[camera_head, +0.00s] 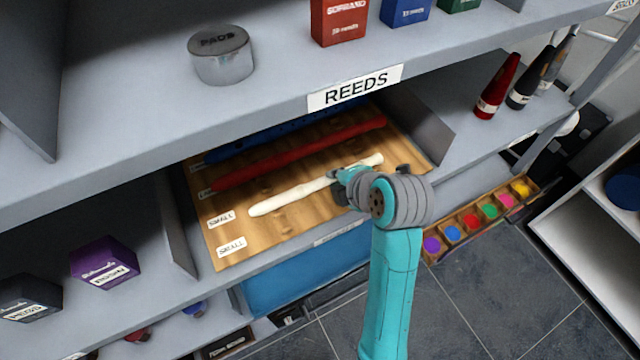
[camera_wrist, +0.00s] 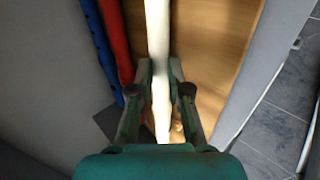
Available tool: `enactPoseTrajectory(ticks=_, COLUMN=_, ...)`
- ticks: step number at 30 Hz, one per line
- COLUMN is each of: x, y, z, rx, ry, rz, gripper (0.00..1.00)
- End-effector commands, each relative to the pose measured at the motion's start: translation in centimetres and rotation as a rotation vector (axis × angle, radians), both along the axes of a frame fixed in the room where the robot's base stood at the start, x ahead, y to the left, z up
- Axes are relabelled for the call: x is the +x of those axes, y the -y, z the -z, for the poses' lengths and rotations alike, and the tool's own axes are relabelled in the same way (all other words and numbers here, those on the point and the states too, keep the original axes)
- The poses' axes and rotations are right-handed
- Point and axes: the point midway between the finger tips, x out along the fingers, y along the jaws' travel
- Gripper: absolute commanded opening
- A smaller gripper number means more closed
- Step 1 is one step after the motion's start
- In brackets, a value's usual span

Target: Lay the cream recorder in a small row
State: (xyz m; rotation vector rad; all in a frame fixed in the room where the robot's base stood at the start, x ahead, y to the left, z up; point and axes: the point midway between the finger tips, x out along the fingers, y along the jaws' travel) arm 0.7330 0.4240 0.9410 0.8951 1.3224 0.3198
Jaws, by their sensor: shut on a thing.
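The cream recorder (camera_head: 293,197) lies lengthwise over a wooden board (camera_head: 232,255) on the middle shelf in the head view. My gripper (camera_head: 345,176) is at its right part, with my arm coming from the front. In the wrist view the cream recorder (camera_wrist: 158,40) passes between the two fingers of my gripper (camera_wrist: 160,75), which are shut on it. Beyond it lie a red recorder (camera_head: 300,154) and a blue recorder (camera_head: 265,139), roughly parallel to it. I cannot tell whether the cream recorder touches the board.
A shelf edge labelled REEDS (camera_head: 354,88) overhangs the back of the board. Grey dividers (camera_head: 415,125) stand at both sides. White labels (camera_head: 221,219) mark the board's left edge. A tray of coloured pots (camera_head: 472,222) is at the lower right. Bare board shows in front of the cream recorder.

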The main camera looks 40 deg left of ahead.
Motion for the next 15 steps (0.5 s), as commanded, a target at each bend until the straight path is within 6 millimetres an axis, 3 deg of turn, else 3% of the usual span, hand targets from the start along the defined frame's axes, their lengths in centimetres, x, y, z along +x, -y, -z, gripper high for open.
enactPoseTrajectory(ticks=15, x=0.0, y=0.0, z=-1.3, rx=0.000, ry=0.000, rz=0.000, gripper=0.00)
